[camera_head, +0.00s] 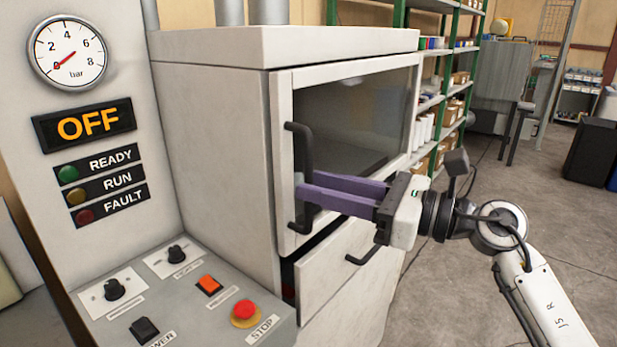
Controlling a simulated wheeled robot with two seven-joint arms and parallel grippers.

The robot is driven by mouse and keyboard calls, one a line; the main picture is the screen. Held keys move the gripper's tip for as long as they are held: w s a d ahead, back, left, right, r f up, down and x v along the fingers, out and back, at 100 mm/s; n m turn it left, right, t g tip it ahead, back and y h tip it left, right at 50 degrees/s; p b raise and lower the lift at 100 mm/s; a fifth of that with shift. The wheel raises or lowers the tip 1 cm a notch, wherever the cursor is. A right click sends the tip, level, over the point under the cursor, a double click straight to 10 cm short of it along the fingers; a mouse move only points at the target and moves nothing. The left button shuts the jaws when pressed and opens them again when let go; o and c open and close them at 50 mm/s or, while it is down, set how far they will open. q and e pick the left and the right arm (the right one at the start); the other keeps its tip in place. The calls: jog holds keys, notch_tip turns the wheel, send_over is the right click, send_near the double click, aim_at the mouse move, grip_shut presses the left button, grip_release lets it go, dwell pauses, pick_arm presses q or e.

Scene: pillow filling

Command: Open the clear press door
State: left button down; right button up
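The clear press door (365,105) is a glass pane in a pale frame on the front of the white press cabinet (215,130). It looks closed. Its black vertical handle (301,150) is on the door's left side. My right gripper (304,186) comes in from the right with two purple fingers. Its fingertips are at the handle's lower half and hide part of it. A narrow gap seems to show between the fingers, but I cannot tell whether they press on the handle. My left gripper is not in view.
A drawer (348,275) with a black handle below the door appears slightly out. A control panel (190,285) with knobs and a red stop button (245,313) is at front left. The display reads OFF (85,124).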

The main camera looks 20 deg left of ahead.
jog(key=shift+w+a, duration=0.2)
jog(key=shift+a, duration=1.2)
grip_shut()
jog(key=shift+d, duration=0.1)
